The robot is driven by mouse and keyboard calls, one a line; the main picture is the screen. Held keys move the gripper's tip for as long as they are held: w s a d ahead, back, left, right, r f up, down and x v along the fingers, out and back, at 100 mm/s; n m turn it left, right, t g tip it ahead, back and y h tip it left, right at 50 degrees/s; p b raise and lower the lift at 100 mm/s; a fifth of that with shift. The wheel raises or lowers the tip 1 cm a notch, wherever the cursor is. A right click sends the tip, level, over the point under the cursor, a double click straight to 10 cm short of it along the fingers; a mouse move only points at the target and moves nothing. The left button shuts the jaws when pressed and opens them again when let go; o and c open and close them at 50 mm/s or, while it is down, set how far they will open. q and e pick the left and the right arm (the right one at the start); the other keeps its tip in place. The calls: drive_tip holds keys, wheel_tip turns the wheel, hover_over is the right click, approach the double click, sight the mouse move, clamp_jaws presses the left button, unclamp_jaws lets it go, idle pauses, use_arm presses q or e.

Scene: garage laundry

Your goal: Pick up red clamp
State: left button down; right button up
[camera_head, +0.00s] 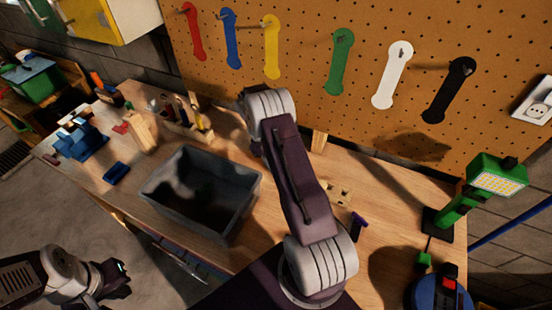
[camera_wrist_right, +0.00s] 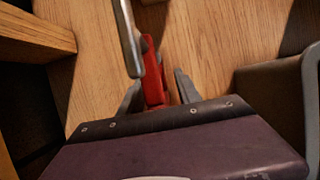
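The red clamp (camera_wrist_right: 153,75), with a grey metal bar, shows in the right wrist view above the wooden surface. My right gripper (camera_wrist_right: 158,92) has its two grey fingers spread on either side of the clamp's red part, with a gap visible on the right side. The clamp's lower end is hidden behind the gripper body. In the head view I cannot make out the clamp or the right gripper; my right arm blocks part of the bench. My left gripper (camera_head: 118,278) is at the lower left, off the bench's front edge and apart from the objects.
A grey bin (camera_head: 165,205) stands on the workbench (camera_head: 265,240); a grey wall also shows in the right wrist view (camera_wrist_right: 280,75). A wooden tool holder (camera_head: 187,128) and blue vise (camera_head: 82,140) are behind and left. A green lamp (camera_head: 465,200) stands right. Wrenches hang on the pegboard.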

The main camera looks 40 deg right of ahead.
clamp_jaws()
idle(1.4)
